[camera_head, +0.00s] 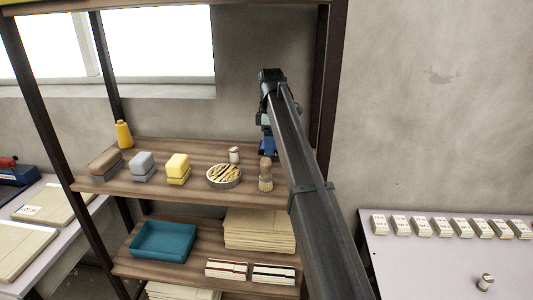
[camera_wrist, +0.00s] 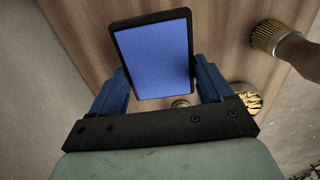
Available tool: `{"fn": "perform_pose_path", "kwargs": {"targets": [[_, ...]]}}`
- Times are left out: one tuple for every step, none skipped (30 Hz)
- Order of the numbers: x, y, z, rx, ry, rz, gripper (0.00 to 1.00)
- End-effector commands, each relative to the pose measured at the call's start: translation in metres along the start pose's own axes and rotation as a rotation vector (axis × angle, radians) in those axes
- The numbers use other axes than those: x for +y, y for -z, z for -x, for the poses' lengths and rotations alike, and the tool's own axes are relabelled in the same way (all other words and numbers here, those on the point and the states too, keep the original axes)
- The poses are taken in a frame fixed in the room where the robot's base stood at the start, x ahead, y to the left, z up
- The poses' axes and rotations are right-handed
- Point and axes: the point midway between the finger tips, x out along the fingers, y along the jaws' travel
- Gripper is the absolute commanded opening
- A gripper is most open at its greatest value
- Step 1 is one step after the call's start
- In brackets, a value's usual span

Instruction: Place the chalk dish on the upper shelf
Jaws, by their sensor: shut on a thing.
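My gripper (camera_wrist: 160,82) has its two blue fingers on either side of a dark-rimmed rectangular piece with a flat blue face, which I take to be the chalk dish (camera_wrist: 155,55). It is over the wooden upper shelf (camera_head: 130,185); I cannot tell whether it touches the board. In the head view my gripper (camera_head: 268,146) is at the right back of that shelf, behind a brush (camera_head: 265,176). There the held piece is hard to tell from the blue fingers.
On the upper shelf stand a round dish of yellowish sticks (camera_head: 224,176), a small white-topped jar (camera_head: 234,155), several blocks and a yellow bottle (camera_head: 124,134). A teal tray (camera_head: 163,241) is on the shelf below. A dark upright (camera_head: 328,90) rises close to my arm's right.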

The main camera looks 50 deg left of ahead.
Motion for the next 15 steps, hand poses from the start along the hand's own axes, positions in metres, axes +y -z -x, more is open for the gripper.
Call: {"fn": "perform_pose_path", "kwargs": {"targets": [[0.000, 0.000, -0.003, 0.000, 0.000, 0.000, 0.39], [0.000, 0.000, -0.004, 0.000, -0.001, 0.000, 0.39], [0.000, 0.000, -0.006, 0.000, -0.001, 0.000, 0.39], [0.000, 0.000, -0.009, 0.000, -0.001, 0.000, 0.39], [-0.001, 0.000, -0.011, 0.000, -0.001, 0.000, 0.39], [-0.001, 0.000, -0.016, 0.000, -0.001, 0.000, 0.39], [-0.001, 0.000, -0.020, 0.000, -0.001, -0.001, 0.39], [-0.001, 0.000, -0.024, 0.000, 0.000, -0.001, 0.39], [-0.001, 0.000, -0.030, 0.000, 0.000, -0.001, 0.39], [-0.001, 0.000, -0.033, 0.000, 0.000, -0.001, 0.39], [-0.001, 0.000, -0.036, 0.000, 0.000, -0.001, 0.39], [-0.001, 0.000, -0.038, 0.000, 0.000, -0.001, 0.39], [0.000, 0.000, -0.039, 0.000, -0.001, -0.001, 0.39], [0.000, 0.000, -0.040, 0.000, -0.001, -0.001, 0.39], [0.000, 0.000, -0.040, 0.000, -0.001, -0.001, 0.39]]}}
